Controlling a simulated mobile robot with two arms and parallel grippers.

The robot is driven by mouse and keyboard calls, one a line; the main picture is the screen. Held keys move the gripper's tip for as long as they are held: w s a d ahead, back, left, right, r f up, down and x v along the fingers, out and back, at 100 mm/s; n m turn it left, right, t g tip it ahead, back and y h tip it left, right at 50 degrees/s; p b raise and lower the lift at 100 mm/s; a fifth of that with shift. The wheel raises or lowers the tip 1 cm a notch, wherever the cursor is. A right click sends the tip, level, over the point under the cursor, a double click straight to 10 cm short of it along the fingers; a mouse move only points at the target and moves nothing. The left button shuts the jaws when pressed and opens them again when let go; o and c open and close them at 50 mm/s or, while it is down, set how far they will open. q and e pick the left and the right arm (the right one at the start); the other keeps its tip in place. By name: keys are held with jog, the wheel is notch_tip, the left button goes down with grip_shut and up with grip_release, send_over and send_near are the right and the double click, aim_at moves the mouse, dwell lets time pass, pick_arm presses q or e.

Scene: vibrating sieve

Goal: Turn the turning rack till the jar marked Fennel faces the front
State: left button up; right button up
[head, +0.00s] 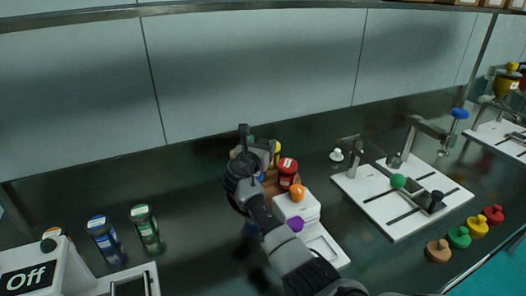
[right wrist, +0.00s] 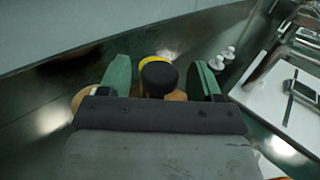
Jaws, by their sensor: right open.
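The turning rack (head: 271,187) is a brown wooden stand at the centre of the head view, partly hidden by my right arm. A red jar (head: 287,172) with a pale label stands at its right side. A yellow jar (head: 276,149) shows behind my gripper. I cannot read any label as Fennel. My right gripper (head: 256,150) is over the rack. In the right wrist view its open green fingers (right wrist: 161,80) stand either side of a black round top (right wrist: 158,75), with yellow behind it. Whether they touch it, I cannot tell. My left gripper is out of view.
A white device with an orange knob (head: 297,192) and a purple knob (head: 295,224) stands right in front of the rack. Blue (head: 105,243) and green (head: 146,230) jars stand left, near a white "Off" device (head: 30,276). A white board (head: 400,222) lies right.

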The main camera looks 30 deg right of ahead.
jog(key=shift+w+d+b, duration=0.3)
jog(key=shift+w+d, duration=0.2)
jog(key=shift+d, duration=0.05)
grip_shut()
